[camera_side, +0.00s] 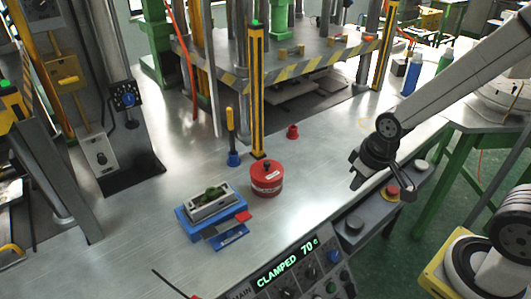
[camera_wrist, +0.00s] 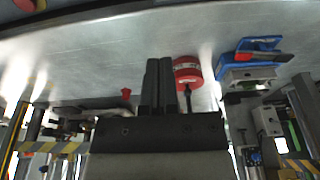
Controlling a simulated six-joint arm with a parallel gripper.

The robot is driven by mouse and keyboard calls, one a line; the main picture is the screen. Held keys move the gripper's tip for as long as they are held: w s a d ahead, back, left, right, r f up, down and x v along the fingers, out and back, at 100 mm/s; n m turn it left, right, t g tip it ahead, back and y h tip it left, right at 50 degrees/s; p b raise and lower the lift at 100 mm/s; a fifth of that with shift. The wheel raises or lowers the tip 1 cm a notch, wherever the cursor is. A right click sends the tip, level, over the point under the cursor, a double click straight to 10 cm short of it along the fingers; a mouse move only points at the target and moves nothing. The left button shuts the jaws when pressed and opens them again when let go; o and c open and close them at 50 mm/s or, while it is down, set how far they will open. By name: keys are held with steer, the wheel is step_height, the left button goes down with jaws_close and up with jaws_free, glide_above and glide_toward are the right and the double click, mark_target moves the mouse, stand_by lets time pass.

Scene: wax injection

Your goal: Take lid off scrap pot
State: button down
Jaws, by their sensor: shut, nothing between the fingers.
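The scrap pot (camera_side: 267,183) is a round red pot with a label on its side, standing upright on the metal bench. Its lid (camera_side: 266,166) is red with a dark knob and sits on the pot. In the wrist view the red pot (camera_wrist: 187,72) shows just right of the fingers, its dark knob pointing down in the picture. My gripper (camera_side: 354,184) is up and to the right of the pot in the side view, well apart from it. In the wrist view my gripper (camera_wrist: 158,62) has its two dark fingers together, with nothing between them.
A blue fixture (camera_side: 212,216) with a metal block and red handle sits left of the pot. A yellow-black post (camera_side: 257,95) stands right behind the pot. A small red cup (camera_side: 292,132) and a blue-based yellow tool (camera_side: 233,150) are behind. A control panel (camera_side: 300,272) lines the front edge.

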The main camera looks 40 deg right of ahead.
stand_by(0.4)
steer(key=shift+c, duration=2)
jaws_free()
steer(key=n+y, duration=0.3)
steer(key=n, duration=0.6)
glide_above(267, 162)
steer(key=s+d, duration=0.2)
steer(key=shift+f+t, duration=0.3)
steer(key=shift+f, duration=0.4)
steer(key=shift+x, duration=1.3)
steer(key=shift+f, duration=0.1)
steer(key=shift+x, duration=2.55)
